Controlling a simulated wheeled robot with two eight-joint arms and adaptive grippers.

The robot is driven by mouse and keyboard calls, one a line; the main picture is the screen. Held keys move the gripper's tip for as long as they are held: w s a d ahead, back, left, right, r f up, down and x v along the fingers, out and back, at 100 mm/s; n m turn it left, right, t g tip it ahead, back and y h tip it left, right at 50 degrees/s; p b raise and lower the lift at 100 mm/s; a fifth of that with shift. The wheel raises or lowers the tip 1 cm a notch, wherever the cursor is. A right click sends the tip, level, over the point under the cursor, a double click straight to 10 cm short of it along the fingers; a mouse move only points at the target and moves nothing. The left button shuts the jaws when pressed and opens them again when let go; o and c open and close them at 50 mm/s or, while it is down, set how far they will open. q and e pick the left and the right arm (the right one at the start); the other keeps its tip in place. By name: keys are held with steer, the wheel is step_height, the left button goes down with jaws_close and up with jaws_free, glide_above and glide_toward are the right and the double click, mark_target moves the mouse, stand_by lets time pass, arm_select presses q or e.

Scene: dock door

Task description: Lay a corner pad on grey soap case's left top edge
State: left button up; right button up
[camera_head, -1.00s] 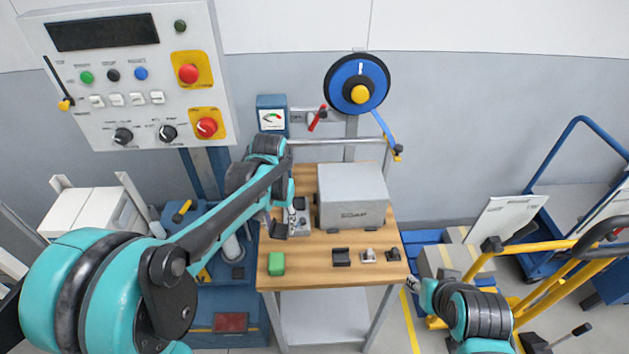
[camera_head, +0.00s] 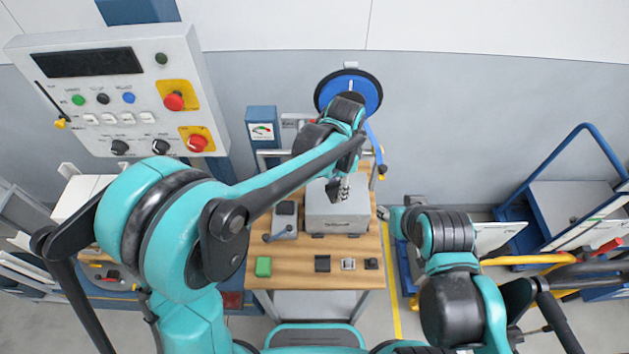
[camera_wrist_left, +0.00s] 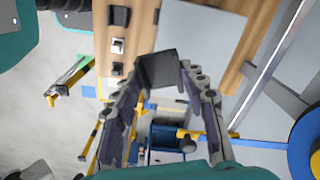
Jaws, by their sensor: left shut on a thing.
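The grey soap case (camera_head: 338,216) stands on the wooden table, its lettered side facing me. My left gripper (camera_head: 338,188) is over the case's top in the head view. It is shut on a black corner pad (camera_wrist_left: 158,70), which shows as an angled piece between the fingertips in the left wrist view. The case's flat grey top (camera_wrist_left: 200,42) shows beyond the pad there. I cannot tell whether the pad touches the case. My right gripper (camera_head: 386,212) is beside the table's right edge; its fingers are too small to read.
A green block (camera_head: 263,267), a black piece (camera_head: 322,263), a grey clip (camera_head: 347,264) and another dark piece (camera_head: 371,263) lie along the table's front. A grey device with a black handle (camera_head: 285,220) sits left of the case. A blue strap reel (camera_head: 364,90) is behind.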

arm_select(q)
steer(key=w+a+f, duration=0.1)
steer(key=w+a, duration=0.1)
steer(key=w+a+f, duration=0.4)
steer(key=w, duration=0.1)
steer(key=shift+f, duration=0.25)
step_height(320, 180, down, 4)
steer(key=shift+f+b, duration=0.1)
steer(key=shift+b, duration=0.3)
steer(key=o, duration=0.9)
steer(key=shift+o, duration=0.2)
